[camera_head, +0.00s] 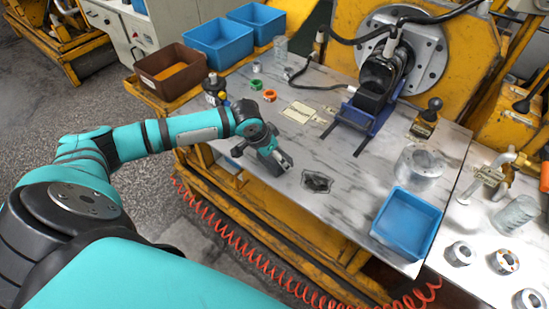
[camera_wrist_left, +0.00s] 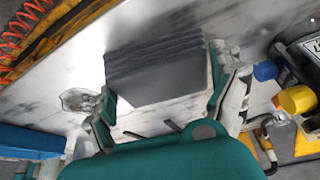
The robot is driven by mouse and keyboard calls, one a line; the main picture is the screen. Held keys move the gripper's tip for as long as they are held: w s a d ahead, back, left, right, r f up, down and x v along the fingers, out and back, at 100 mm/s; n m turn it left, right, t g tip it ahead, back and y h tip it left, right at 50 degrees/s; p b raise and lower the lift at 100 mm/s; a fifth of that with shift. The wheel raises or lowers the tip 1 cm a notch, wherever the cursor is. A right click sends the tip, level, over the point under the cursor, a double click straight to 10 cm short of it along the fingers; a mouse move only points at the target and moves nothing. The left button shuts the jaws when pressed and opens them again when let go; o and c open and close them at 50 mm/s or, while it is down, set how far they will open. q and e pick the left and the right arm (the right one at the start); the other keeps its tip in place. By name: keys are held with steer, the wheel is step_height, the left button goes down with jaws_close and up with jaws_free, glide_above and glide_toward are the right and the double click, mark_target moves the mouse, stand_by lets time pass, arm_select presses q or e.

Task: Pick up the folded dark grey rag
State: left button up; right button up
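The folded dark grey rag (camera_wrist_left: 155,65) shows in the left wrist view as a thick stack of layers on the light marbled tabletop. In the head view it is mostly hidden by my left gripper (camera_head: 272,158), low over the front part of the table. In the left wrist view my left gripper (camera_wrist_left: 162,88) is open, its fingers wide apart, one on each side of the rag. The right-hand finger looks very close to the rag's edge; I cannot tell whether it touches. My right gripper is not in view.
A blue tray (camera_head: 407,222) stands at the table's right front. Green (camera_head: 256,84) and orange (camera_head: 270,95) rings lie farther back. The black motor (camera_head: 378,82) stands on a blue bracket at the back.

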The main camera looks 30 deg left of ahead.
arm_select(q)
steer(key=c, duration=0.4)
steer(key=shift+o, duration=0.2)
steer(key=shift+r, duration=0.65)
step_height(320, 180, up, 2)
steer(key=shift+r, duration=0.15)
steer(key=s+d+r, duration=0.1)
steer(key=s+d, duration=0.7)
steer(key=d, duration=0.6)
steer(key=shift+r, duration=0.2)
